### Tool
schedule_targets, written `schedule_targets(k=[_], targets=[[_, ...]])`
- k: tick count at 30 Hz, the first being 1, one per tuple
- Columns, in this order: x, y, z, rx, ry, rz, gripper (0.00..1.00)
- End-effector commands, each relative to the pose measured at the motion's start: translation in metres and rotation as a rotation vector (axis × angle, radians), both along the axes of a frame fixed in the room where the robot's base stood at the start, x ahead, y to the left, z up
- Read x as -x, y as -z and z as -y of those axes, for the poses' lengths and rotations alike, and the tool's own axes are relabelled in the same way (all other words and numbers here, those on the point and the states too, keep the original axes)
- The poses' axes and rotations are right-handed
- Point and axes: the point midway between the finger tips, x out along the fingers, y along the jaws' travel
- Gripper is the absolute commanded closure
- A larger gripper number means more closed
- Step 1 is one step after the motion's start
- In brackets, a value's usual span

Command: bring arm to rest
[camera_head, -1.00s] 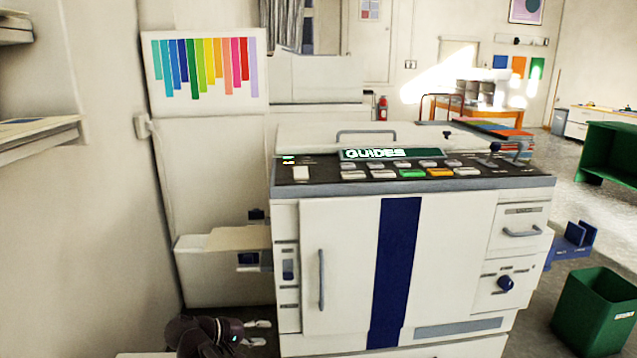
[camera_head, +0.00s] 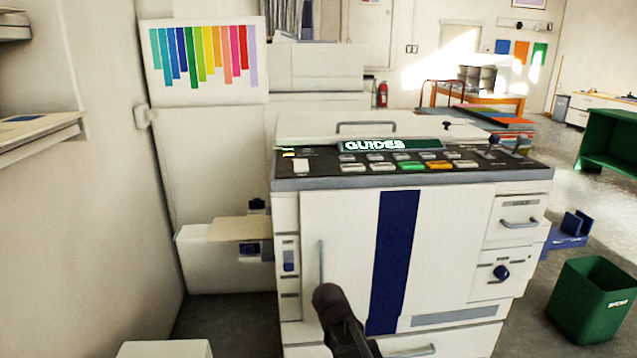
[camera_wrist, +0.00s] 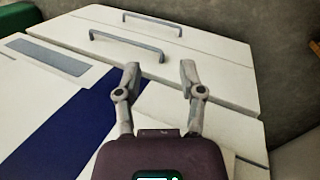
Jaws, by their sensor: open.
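My gripper (camera_wrist: 160,75) is open in the wrist view, its two fingers apart with nothing between them. Beyond the fingertips is the white front of a large copier-like machine, with two grey bar handles (camera_wrist: 127,45) and a dark blue stripe (camera_wrist: 65,135). In the head view a dark part of my arm (camera_head: 343,318) rises from the bottom edge, in front of the lower machine door (camera_head: 345,230). My fingers are not visible there. I cannot tell how far the fingertips are from the machine.
The machine's control panel (camera_head: 400,165) carries several buttons and a green GUIDES sign. A low white side unit with a tan tray (camera_head: 240,228) stands left of it. A green bin (camera_head: 592,300) stands on the floor at right. A wall shelf (camera_head: 40,130) juts in at left.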

Motion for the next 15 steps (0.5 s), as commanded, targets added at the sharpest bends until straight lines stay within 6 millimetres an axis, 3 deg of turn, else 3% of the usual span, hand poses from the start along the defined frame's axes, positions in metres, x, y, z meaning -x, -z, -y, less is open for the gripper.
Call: schedule_targets(k=[6, 15], targets=[[0.021, 0.002, 0.037, -0.157, 0.102, -0.004, 0.49], [0.039, 0.002, 0.063, -0.318, 0.203, 0.010, 0.49]])
